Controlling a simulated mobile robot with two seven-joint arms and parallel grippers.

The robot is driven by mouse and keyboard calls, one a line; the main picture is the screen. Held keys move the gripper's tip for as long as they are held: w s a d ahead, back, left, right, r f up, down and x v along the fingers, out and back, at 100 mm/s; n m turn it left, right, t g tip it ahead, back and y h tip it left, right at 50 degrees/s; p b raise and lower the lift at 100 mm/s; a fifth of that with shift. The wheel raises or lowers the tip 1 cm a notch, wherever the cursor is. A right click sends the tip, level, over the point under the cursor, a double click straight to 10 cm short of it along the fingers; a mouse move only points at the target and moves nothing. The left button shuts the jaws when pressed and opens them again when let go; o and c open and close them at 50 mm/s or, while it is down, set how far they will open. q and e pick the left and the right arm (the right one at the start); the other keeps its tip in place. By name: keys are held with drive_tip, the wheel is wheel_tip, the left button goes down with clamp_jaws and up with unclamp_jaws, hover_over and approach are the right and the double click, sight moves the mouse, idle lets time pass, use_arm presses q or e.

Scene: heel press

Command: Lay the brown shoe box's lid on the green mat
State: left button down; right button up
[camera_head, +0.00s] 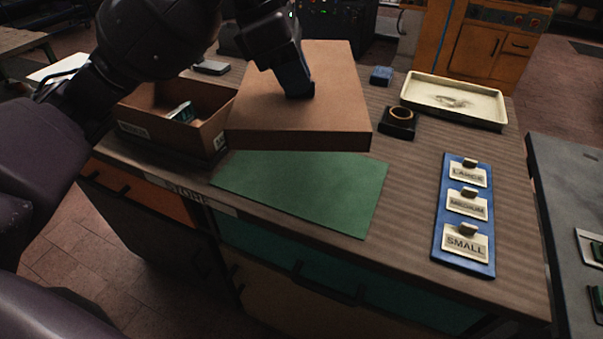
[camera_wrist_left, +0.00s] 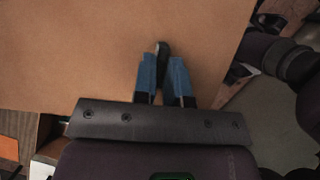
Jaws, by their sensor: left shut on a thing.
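The brown lid (camera_head: 343,95) is in the air in the head view, top face up and roughly level, above the far part of the green mat (camera_head: 310,193). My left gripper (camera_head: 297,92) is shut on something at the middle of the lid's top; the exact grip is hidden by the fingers. The lid fills much of the left wrist view (camera_wrist_left: 90,50), under my blue fingertips (camera_wrist_left: 163,50). The brown shoe box (camera_head: 152,137) stands open to the left of the mat, with a small metallic and teal item inside. My right gripper is out of view.
A blue board (camera_head: 437,236) with LARGE, MEDIUM and SMALL tags lies on the right. A cream tray (camera_head: 487,120), a black block with a ring (camera_head: 398,122) and a small blue block (camera_head: 381,75) are farther back. The visible mat surface is clear.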

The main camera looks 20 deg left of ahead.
use_arm(q)
drive_tip(key=shift+d+f+b, duration=0.1)
drive_tip(key=shift+f+b, duration=1.5)
drive_tip(key=shift+f, duration=8.3)
drive_tip(key=c, duration=1.2)
unclamp_jaws()
drive_tip(key=shift+o, duration=0.2)
drive_tip(key=shift+r, duration=0.5)
drive_tip(key=p+v, duration=0.2)
drive_tip(key=v, duration=0.9)
drive_tip(key=shift+r, duration=0.15)
